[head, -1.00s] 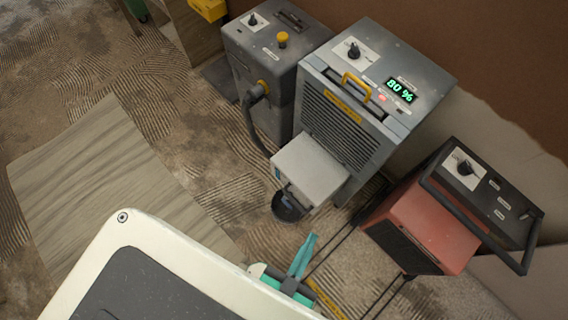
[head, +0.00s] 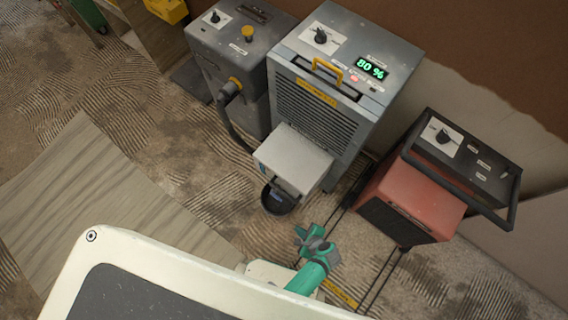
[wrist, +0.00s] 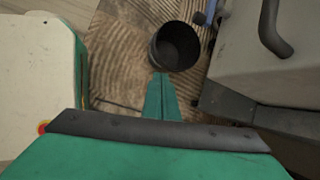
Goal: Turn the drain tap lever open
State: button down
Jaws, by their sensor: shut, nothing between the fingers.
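The blue drain tap lever (wrist: 205,16) shows at the top of the wrist view, beside the tank and just right of the black bucket (wrist: 175,46). In the head view only a small blue patch (head: 262,167) shows on the left side of the grey drain tank (head: 292,158), above the bucket (head: 279,199). My gripper (wrist: 157,76) is shut and empty, its green fingertips just short of the bucket rim in the wrist picture and apart from the lever. In the head view my gripper (head: 301,238) is below and right of the bucket.
The grey dehumidifier (head: 325,110) with an "80 %" display stands behind the tank. A dark grey machine with a hose (head: 232,65) is at its left, a red machine (head: 410,200) at its right. Cables cross the floor between tank and red machine. Floor at left is open, with a board (head: 110,200).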

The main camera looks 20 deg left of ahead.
aim_at(276, 197)
jog(key=w+a+f+m+y, duration=0.2)
jog(key=w+a+m+y, duration=0.1)
jog(key=w+a, duration=0.4)
jog(key=shift+a+f+g, duration=0.15)
jog(key=shift+a+g, duration=0.15)
jog(key=shift+a, duration=0.9)
jog(key=shift+w+r, duration=0.15)
jog(key=shift+r, duration=0.05)
dwell(0.4)
